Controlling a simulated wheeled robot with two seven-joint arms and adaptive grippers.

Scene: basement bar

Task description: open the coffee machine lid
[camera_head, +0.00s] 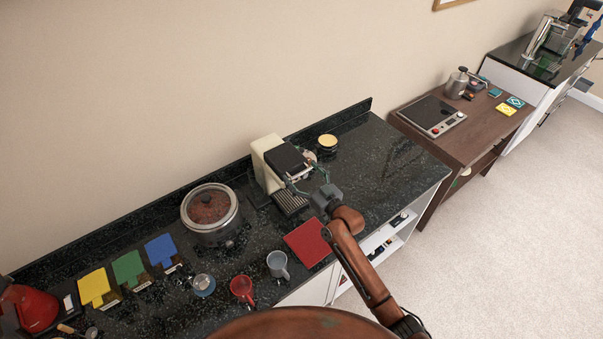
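The coffee machine (266,172) is a cream, boxy unit against the back of the black counter. Its dark lid (286,157) lies on top and looks down, though a small gap cannot be ruled out. A dark slatted drip tray (291,203) is at its front. My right gripper (306,178) reaches in from the lower right, its fingers spread apart at the front of the machine's head. Nothing shows between the fingers. I cannot tell whether a fingertip touches the lid. My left gripper is not in view.
A round pot (211,213) stands left of the machine, and a yellow-topped jar (327,143) stands right of it. A red mat (308,243), a grey mug (277,264) and a red mug (242,288) are near the front. The counter's right end (400,170) is clear.

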